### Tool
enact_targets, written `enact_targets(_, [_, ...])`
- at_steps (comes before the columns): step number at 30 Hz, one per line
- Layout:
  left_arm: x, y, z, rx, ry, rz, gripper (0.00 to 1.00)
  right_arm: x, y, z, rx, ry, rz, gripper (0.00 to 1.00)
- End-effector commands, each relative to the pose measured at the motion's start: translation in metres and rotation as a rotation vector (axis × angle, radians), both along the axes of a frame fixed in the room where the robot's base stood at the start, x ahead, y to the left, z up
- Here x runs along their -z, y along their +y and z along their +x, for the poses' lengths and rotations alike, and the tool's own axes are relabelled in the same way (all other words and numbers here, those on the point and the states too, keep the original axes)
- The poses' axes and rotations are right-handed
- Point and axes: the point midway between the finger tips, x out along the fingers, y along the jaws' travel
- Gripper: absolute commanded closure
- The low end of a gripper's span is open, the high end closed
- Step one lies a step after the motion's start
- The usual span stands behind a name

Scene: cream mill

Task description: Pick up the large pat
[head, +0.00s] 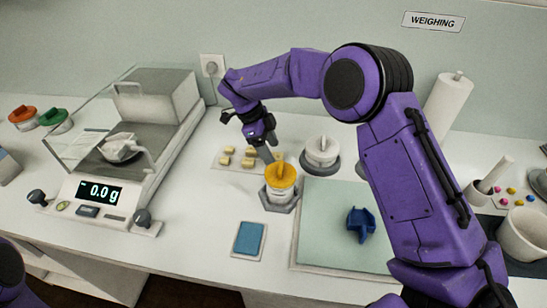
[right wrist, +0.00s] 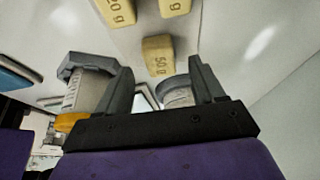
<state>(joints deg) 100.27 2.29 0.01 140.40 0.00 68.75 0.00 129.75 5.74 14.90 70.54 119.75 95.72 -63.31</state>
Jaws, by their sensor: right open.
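The large pat (right wrist: 158,55), a pale yellow block marked 50 g, shows in the right wrist view ahead of the gap between my fingers, apart from them. In the head view a pat at the right of the group (head: 277,155), beside my fingers, looks like the same one. My right gripper (head: 266,154) is open and empty above the pats, behind the yellow-lidded pot; its two grey fingers also show in the right wrist view (right wrist: 159,68). Smaller pats (head: 248,162) lie to the left on a pale sheet. My left gripper is out of view.
A yellow-lidded pot (head: 281,180) stands just in front of my right gripper, and a white-lidded pot (head: 321,150) to its right. A balance (head: 102,192) reading 0.0 g stands at left.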

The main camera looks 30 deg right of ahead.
Motion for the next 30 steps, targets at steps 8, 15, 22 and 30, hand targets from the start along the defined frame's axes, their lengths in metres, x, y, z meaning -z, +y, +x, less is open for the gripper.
enact_targets(8, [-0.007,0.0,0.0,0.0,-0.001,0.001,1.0,0.024,-0.007,-0.005,-0.002,-0.001,0.001,0.32])
enact_targets(15, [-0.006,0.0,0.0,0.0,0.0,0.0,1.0,0.024,-0.006,-0.005,-0.004,-0.001,0.0,0.71])
enact_targets(22, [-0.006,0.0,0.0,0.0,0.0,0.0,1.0,0.024,-0.006,-0.005,-0.004,0.0,0.0,0.92])
enact_targets(30, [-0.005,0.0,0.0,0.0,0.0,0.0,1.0,0.017,-0.006,-0.005,-0.003,0.0,0.0,0.92])
